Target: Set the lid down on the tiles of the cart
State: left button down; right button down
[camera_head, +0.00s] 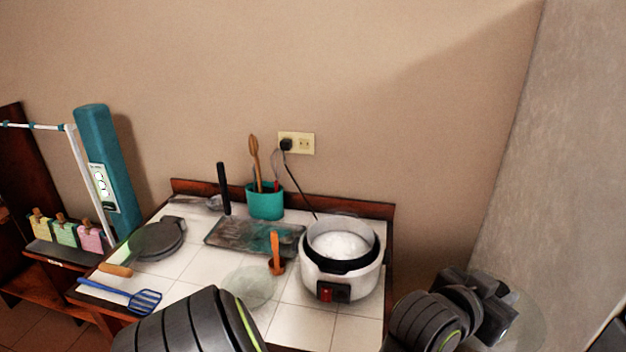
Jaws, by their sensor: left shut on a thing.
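A clear round lid (526,322) shows at the lower right, see-through, in front of the grey wall. My left gripper (500,302) is shut on it near the lid's left edge, to the right of the cart. The jaws are dark and partly hidden behind one another. The white-tiled cart top (305,320) is to the left of the gripper. A white rice cooker (313,281) stands open at its right side, with white contents inside. My right gripper is not seen.
Bare tiles show at the front.

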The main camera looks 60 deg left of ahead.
aim_at(194, 283)
jog(key=k+j+z, duration=0.35)
jog(key=j, duration=0.3)
jog(key=k+j+z, duration=0.3)
jog(key=k+j, duration=1.3)
jog(key=k, duration=0.2)
jog(key=j+z, duration=0.05)
